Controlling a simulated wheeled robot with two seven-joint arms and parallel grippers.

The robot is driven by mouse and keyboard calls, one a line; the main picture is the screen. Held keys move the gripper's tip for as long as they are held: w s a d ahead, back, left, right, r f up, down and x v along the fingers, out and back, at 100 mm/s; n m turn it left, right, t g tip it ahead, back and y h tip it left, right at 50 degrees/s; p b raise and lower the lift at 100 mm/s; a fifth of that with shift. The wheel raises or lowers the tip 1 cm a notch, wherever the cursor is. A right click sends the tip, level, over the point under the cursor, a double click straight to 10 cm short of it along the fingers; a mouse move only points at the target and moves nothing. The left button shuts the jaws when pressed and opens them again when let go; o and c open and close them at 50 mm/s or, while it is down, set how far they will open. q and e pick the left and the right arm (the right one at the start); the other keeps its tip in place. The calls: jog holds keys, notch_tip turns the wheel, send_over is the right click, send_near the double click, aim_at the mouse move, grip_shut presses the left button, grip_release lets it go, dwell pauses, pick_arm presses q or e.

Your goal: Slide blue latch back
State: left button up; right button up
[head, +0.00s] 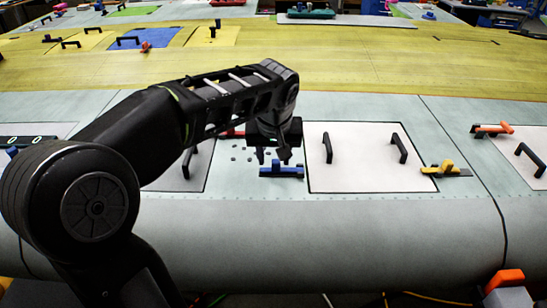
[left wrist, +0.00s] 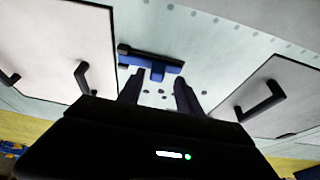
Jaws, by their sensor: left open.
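The blue latch (head: 282,170) lies on the grey-green wing skin, between two white panels. It has a dark base strip and a small upright knob. In the left wrist view the blue latch (left wrist: 152,62) shows beyond my fingertips, with its dark strip and a raised blue part. My left gripper (head: 272,158) points down just behind the latch in the head view. No contact with the latch is visible. My right gripper is not in view.
A white panel (head: 360,175) with two black handles lies right of the latch, with a yellow latch (head: 446,169) at its right edge. Another white panel (head: 180,172) lies left, partly behind my arm. An orange latch (head: 492,129) is farther right. Small holes dot the skin near my gripper.

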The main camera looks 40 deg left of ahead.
pick_arm(q)
jog(key=v, duration=0.7)
jog(key=shift+b, duration=0.4)
jog(key=shift+s+f, duration=0.1)
